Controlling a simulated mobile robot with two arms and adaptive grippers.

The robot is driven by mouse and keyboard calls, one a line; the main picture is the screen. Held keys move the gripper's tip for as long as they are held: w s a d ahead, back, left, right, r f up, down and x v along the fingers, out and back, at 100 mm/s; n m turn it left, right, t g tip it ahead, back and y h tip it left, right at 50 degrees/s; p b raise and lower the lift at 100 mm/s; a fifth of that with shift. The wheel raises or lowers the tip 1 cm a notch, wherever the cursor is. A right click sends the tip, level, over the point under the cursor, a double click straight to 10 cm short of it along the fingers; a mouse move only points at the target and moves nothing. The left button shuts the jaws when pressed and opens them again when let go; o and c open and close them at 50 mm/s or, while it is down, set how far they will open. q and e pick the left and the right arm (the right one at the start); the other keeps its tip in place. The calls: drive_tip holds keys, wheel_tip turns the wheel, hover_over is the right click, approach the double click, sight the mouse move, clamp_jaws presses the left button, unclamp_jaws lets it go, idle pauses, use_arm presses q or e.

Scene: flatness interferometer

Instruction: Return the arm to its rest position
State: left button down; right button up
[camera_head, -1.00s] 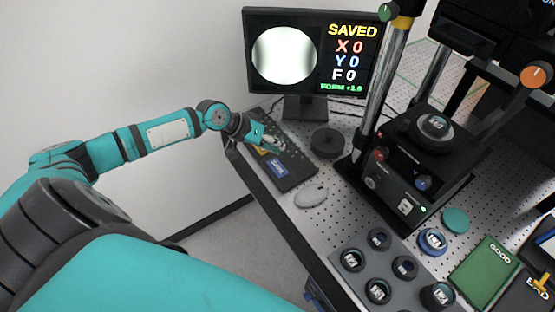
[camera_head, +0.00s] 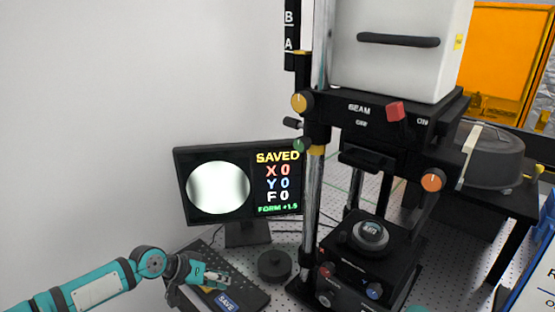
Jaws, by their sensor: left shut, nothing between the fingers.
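My left arm, teal and black, comes in at the lower left. Its gripper (camera_head: 214,278) is shut and empty, over the dark keyboard (camera_head: 252,297) in front of the monitor. The blue SAVE key (camera_head: 226,302) shows just below the fingers, near the bottom edge. I cannot tell whether the fingertips touch the keyboard. The monitor (camera_head: 240,185) reads SAVED, X 0, Y 0, F 0, with a bright round spot.
A round black puck (camera_head: 274,265) sits right of the keyboard. The interferometer stand, with its chrome column (camera_head: 312,205) and black stage base (camera_head: 345,262), rises to the right. A labelled disc (camera_head: 370,236) sits on the stage. White wall fills the left.

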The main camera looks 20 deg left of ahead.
idle(0.4)
